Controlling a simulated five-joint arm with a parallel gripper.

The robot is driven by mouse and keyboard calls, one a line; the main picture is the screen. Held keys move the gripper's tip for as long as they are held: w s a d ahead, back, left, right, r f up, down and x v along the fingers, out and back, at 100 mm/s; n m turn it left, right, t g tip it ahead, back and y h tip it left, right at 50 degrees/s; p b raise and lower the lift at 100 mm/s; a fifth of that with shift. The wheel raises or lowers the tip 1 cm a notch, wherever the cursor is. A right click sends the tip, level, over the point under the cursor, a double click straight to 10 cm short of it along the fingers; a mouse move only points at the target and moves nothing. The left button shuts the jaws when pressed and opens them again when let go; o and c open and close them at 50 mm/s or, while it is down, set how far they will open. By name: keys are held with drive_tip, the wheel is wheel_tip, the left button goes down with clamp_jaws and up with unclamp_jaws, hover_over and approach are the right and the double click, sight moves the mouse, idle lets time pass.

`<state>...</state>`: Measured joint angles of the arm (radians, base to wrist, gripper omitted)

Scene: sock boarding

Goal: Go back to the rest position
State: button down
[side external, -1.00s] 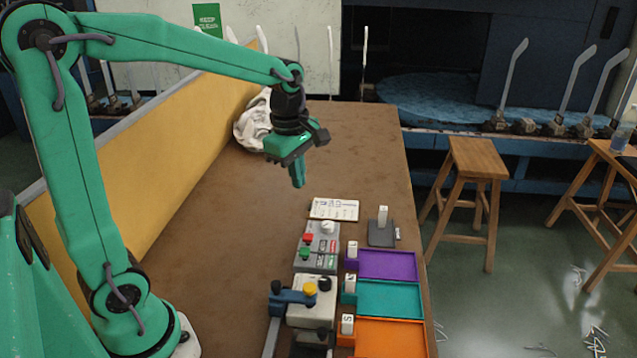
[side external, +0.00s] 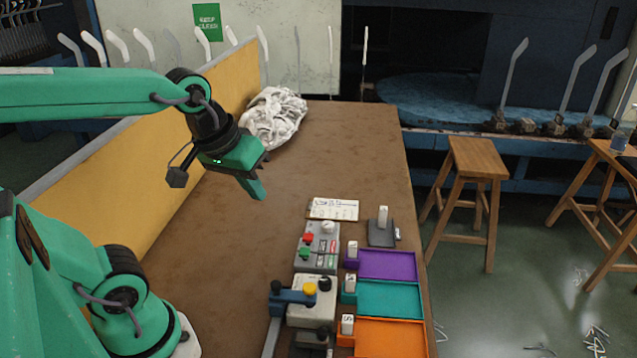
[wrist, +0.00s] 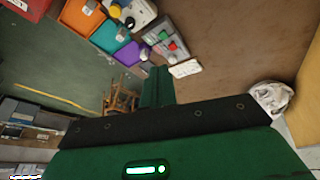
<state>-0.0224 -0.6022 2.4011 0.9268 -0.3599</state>
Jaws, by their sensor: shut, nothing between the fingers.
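My gripper (side external: 257,190) is shut and empty, held in the air above the brown table (side external: 352,150). Its green fingers point down in the side view. In the wrist view the closed fingers (wrist: 157,88) stick out over the table's edge as seen from above. Nothing touches the gripper.
A heap of white cloth (side external: 273,117) lies at the back left of the table by the yellow partition (side external: 130,190). Purple (side external: 388,265), teal (side external: 390,299) and orange (side external: 390,338) trays line the right edge. A button box (side external: 318,246) stands beside them. The table's middle is clear.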

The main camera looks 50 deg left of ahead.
drive_tip(key=s+m, duration=0.1)
drive_tip(key=m, duration=0.2)
drive_tip(key=s+m, duration=0.1)
drive_tip(key=shift+s+d+f+t, duration=0.25)
drive_tip(key=shift+s+d+t, duration=0.05)
drive_tip(key=shift+t, duration=0.1)
drive_tip(key=shift+w, duration=0.1)
drive_tip(key=w+a+f+n+g, duration=0.2)
drive_tip(key=w+n, duration=0.6)
drive_tip(key=n, duration=0.5)
drive_tip(key=w+a+f+n+g, duration=0.2)
drive_tip(key=w+a+n+g, duration=0.1)
drive_tip(key=w+n, duration=0.6)
drive_tip(key=shift+a+f+n+g, duration=0.25)
drive_tip(key=shift+f+n+g, duration=0.05)
drive_tip(key=shift+n, duration=2)
drive_tip(key=shift+f, duration=0.15)
